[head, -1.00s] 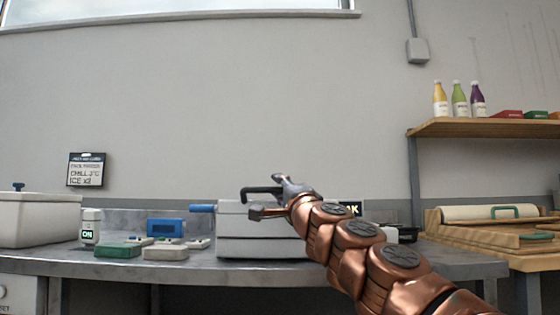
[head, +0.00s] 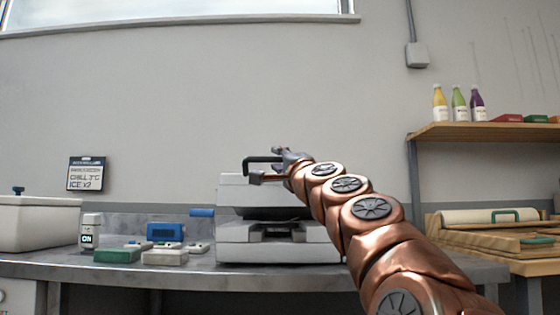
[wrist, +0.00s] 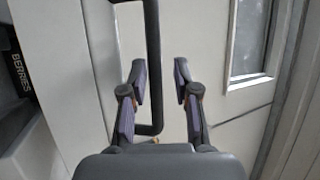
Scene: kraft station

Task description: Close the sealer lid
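The sealer (head: 236,254) is a white box on the grey counter. Its lid (head: 233,190) is raised, with a dark gap between it and the base. A black bar handle (head: 262,158) is on the lid's top; it also shows in the wrist view (wrist: 152,60). My gripper (head: 268,177) is at the handle, above the lid. In the wrist view my gripper (wrist: 160,82) has its fingers apart, one on each side of the handle bar, with visible space to the right finger. My arm hides the sealer's right side.
A blue device (head: 165,231), a green box (head: 117,254) and a small white box (head: 164,257) sit left of the sealer. A white container (head: 38,222) is at the far left. A shelf (head: 480,131) with bottles is on the right wall.

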